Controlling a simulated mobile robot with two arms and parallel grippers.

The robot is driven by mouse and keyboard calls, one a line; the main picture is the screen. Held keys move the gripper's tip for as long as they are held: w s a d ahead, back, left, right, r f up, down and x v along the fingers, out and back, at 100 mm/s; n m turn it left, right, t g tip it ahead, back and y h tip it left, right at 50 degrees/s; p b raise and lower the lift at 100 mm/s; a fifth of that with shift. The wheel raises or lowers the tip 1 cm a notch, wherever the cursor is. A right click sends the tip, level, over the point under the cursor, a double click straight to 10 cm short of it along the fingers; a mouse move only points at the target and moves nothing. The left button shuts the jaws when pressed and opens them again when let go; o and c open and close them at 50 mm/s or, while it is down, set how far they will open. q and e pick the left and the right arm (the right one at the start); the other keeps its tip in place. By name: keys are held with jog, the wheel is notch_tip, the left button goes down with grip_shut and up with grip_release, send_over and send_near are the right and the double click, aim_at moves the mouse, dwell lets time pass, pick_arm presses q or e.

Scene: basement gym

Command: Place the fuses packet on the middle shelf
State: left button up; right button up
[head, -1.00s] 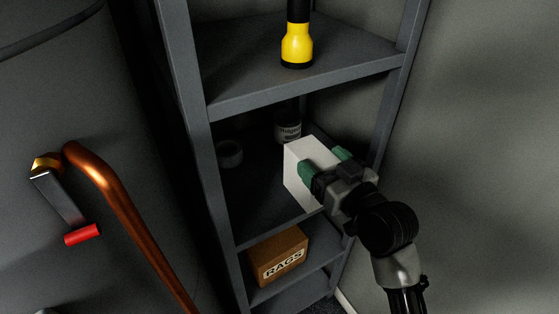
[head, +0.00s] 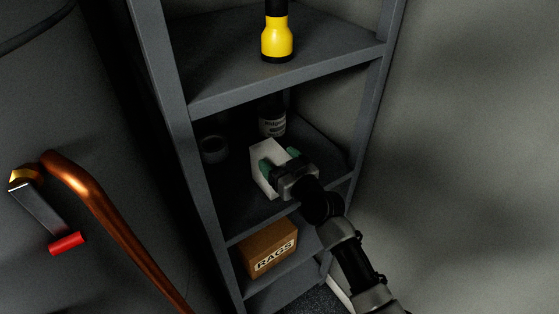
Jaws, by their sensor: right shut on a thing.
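A white packet (head: 262,184), which I take to be the fuses packet though no label shows, is in the head view at the middle shelf (head: 240,218). My right gripper (head: 280,164) is shut on it, with green finger pads on its sides. The packet is inside the shelf opening, below the upper shelf board. I cannot tell whether its bottom touches the shelf. My left gripper is not in view.
A dark labelled bottle (head: 272,120) and a grey roll (head: 213,149) stand further back on the middle shelf. A yellow and black flashlight (head: 277,38) stands above. A RAGS box (head: 268,250) sits below. A copper pipe (head: 105,215) with a red-handled valve (head: 66,244) is at left.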

jog(key=o, duration=0.8)
jog(key=shift+f, duration=0.15)
jog(key=o, duration=0.5)
jog(key=shift+r, duration=0.25)
jog(key=b+v, duration=0.1)
jog(key=v, duration=1.1)
jog(key=shift+b, duration=0.35)
jog(key=shift+f, duration=0.1)
